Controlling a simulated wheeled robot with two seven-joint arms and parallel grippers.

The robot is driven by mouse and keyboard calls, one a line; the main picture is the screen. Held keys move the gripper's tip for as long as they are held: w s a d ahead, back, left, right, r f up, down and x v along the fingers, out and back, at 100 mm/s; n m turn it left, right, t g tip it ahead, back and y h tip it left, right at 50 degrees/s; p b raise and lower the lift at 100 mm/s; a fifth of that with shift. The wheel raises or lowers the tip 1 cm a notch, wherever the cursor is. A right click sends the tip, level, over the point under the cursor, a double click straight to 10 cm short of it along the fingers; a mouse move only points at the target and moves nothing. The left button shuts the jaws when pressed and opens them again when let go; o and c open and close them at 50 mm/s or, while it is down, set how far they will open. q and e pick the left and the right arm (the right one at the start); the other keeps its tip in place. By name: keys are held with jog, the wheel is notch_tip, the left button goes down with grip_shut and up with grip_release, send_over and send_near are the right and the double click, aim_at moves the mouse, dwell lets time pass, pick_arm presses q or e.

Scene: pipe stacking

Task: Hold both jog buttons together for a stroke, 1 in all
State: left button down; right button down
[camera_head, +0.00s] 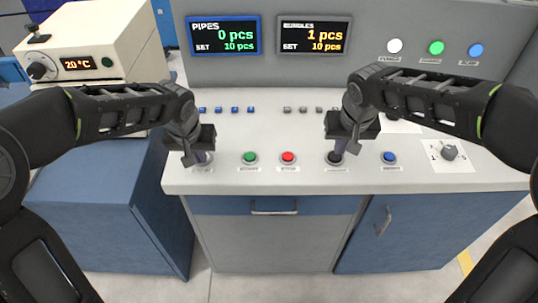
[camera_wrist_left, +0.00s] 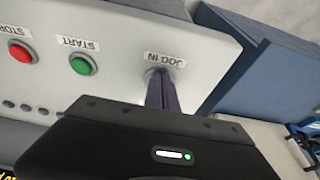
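The JOG IN button (camera_wrist_left: 153,73) is at the console's front left, mostly hidden under my left fingertips. My left gripper (camera_head: 200,158) points down at it with its fingers together; they also show in the left wrist view (camera_wrist_left: 160,92). The fingertips are at the button, but I cannot tell whether it is pressed. My right gripper (camera_head: 335,157) points down at a dark button (camera_head: 333,160) right of the red one, its narrow fingers together. That button's label is too small to read, and contact is unclear.
Between the grippers are a green START button (camera_head: 250,157) and a red STOP button (camera_head: 288,157). A blue button (camera_head: 389,157) and a rotary knob (camera_head: 449,152) are to the right. The PIPES display (camera_head: 224,35) reads 0; the BUNDLES display (camera_head: 314,35) reads 1.

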pick_arm(q)
jog(key=shift+a+f, duration=0.15)
jog(key=shift+f, duration=0.05)
jog(key=shift+w+r, duration=0.15)
jog(key=shift+r, duration=0.25)
pick_arm(e)
jog(key=shift+w, duration=0.15)
jog(key=shift+a, duration=0.1)
pick_arm(q)
notch_tip(320, 180, up, 9)
jog(key=shift+r, duration=0.2)
dwell(0.5)
